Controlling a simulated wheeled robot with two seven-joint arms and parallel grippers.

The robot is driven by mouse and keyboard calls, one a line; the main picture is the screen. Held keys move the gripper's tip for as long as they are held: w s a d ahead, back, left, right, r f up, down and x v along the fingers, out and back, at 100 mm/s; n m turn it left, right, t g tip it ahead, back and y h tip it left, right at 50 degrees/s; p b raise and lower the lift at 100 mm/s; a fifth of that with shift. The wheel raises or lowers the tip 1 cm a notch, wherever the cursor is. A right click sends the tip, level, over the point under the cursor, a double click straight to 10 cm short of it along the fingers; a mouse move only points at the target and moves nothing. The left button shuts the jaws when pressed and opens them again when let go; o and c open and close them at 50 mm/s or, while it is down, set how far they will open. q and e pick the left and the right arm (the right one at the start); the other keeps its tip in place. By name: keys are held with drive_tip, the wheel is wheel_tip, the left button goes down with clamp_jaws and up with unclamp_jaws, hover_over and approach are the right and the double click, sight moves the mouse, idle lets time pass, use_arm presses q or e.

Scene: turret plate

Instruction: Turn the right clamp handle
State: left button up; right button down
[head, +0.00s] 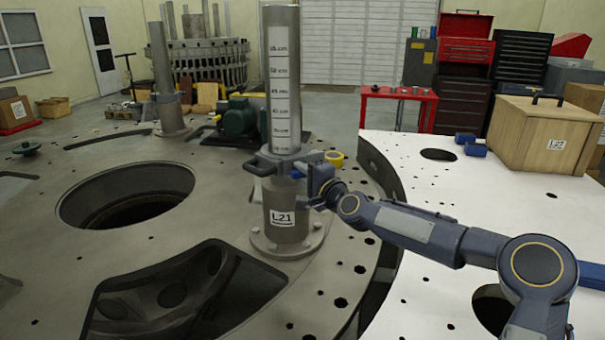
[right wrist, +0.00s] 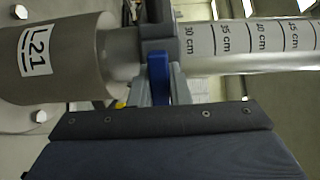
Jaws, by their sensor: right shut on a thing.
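A grey clamp (head: 268,161) sits around an upright metal post (head: 281,60), just above its thicker base labelled L21 (head: 283,225). A clamp handle (head: 256,169) sticks out on the left side. My right gripper (head: 308,172) is at the clamp's right side, shut on the right clamp handle, which it mostly hides in the head view. In the right wrist view the clamp (right wrist: 157,25) lies at top centre, and my right gripper (right wrist: 158,85) reaches up to it, with a blue part between its grey fingers. My left gripper is not in view.
The post stands on a large round metal plate (head: 150,270) with wide openings and small holes. A white plate (head: 430,270) lies to the right, bearing a wooden box (head: 530,140). A green motor (head: 240,118) stands behind the post.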

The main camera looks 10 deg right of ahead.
drive_tip(key=n+b, duration=0.2)
drive_tip(key=n, duration=0.1)
drive_tip(key=shift+f+b, duration=0.15)
drive_tip(key=shift+b, duration=0.25)
drive_tip(key=n+b, duration=0.2)
drive_tip(key=n, duration=0.1)
drive_tip(key=shift+n+g+h, duration=0.3)
drive_tip(key=n+b, duration=0.1)
drive_tip(key=n, duration=0.4)
drive_tip(key=shift+h+b, duration=0.3)
drive_tip(key=shift+h, duration=0.1)
drive_tip(key=n+h+b, duration=0.1)
drive_tip(key=n, duration=0.4)
drive_tip(key=shift+b, duration=0.3)
drive_tip(key=c, duration=1.4)
unclamp_jaws()
drive_tip(key=shift+o, duration=0.2)
drive_tip(key=shift+s, duration=0.15)
